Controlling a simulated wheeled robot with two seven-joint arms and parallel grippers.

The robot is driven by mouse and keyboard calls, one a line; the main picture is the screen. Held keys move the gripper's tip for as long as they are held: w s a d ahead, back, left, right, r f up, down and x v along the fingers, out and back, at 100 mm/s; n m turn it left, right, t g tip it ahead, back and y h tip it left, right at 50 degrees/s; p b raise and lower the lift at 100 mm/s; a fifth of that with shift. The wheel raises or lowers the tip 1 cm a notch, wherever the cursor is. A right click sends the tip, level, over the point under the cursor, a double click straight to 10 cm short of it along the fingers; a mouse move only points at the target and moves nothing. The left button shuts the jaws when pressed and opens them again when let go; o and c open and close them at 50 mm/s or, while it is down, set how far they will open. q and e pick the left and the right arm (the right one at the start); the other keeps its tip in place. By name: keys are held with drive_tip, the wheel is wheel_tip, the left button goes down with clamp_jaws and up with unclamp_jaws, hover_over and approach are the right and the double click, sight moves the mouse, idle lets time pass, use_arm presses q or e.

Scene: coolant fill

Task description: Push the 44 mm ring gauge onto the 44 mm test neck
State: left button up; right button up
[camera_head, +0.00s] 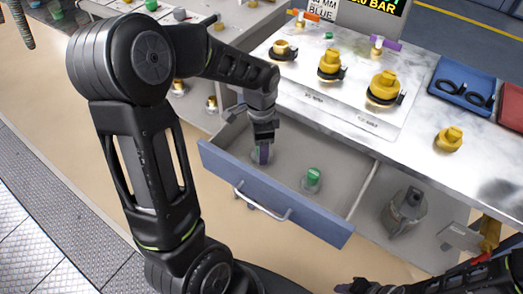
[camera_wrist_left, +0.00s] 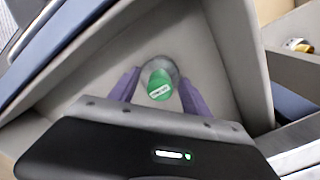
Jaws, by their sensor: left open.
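My left gripper (camera_head: 263,155) reaches down into the open drawer, its purple fingers apart. In the left wrist view, a green-topped grey plug-like piece (camera_wrist_left: 160,84) stands between the open fingers (camera_wrist_left: 158,90), with gaps on both sides. On the white plate, yellow-capped necks with black collars stand in a row: small (camera_head: 282,50), middle (camera_head: 330,66) and large (camera_head: 385,87). I cannot tell which is the 44 mm neck or which piece is the ring gauge. Dark parts of my right arm show at the bottom right; its fingers are unclear.
The drawer's blue front (camera_head: 270,195) and handle (camera_head: 262,203) surround the work. A grey container (camera_head: 404,212) stands in the bay to the right. A blue tray (camera_head: 462,84) with black rings and a loose yellow cap (camera_head: 449,139) are on the marble counter.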

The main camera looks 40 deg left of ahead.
idle(0.3)
use_arm(q)
clamp_jaws()
idle(0.5)
